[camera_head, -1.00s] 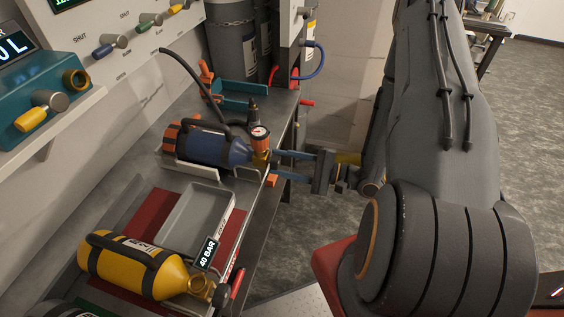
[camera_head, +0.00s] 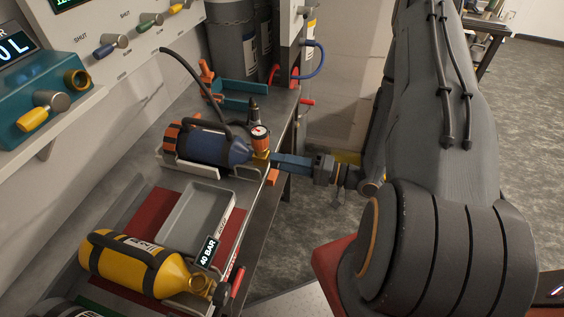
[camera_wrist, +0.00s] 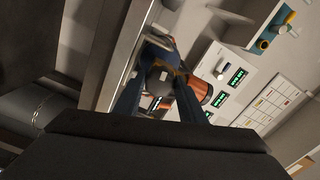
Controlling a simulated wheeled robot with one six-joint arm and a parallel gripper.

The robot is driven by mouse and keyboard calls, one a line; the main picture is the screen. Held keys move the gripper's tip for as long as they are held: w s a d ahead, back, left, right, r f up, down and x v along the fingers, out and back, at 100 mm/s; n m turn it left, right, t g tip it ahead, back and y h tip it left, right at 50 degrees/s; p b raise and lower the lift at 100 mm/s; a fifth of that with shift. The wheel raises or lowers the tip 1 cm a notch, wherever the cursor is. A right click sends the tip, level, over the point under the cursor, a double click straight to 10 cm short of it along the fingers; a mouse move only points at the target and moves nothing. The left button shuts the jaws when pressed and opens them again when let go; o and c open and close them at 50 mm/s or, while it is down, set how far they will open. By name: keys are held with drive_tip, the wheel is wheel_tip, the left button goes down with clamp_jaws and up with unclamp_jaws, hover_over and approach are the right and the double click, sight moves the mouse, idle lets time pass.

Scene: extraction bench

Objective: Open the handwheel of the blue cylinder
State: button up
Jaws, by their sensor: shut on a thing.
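The blue cylinder (camera_head: 207,146) lies on its side in a cradle on the bench, its valve end towards the right. A brass valve with an orange-rimmed gauge (camera_head: 259,138) is at that end. My gripper (camera_head: 278,159) has blue fingers and reaches in from the right at the valve's end. In the wrist view, my gripper (camera_wrist: 160,85) has a dark round handwheel (camera_wrist: 161,78) between its fingers and is shut on it. The fingers hide much of the handwheel; in the head view it cannot be made out.
A yellow cylinder (camera_head: 135,262) lies nearer on the bench, beside a grey tray (camera_head: 170,225) and a "40 BAR" sign (camera_head: 208,252). A black hose (camera_head: 186,66) arches to the valve area. A wall panel with coloured handles (camera_head: 117,41) is at upper left. Floor right of the bench looks clear.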

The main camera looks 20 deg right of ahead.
drive_tip(key=shift+w+d+n+p, duration=0.1)
drive_tip(key=shift+n+p, duration=0.1)
drive_tip(key=shift+n, duration=8.4)
drive_tip(key=shift+w+n+p, duration=0.1)
drive_tip(key=shift+n+p, duration=0.1)
drive_tip(key=shift+n, duration=8.4)
drive_tip(key=o, duration=1)
drive_tip(key=shift+o, duration=0.2)
drive_tip(key=shift+s, duration=0.1)
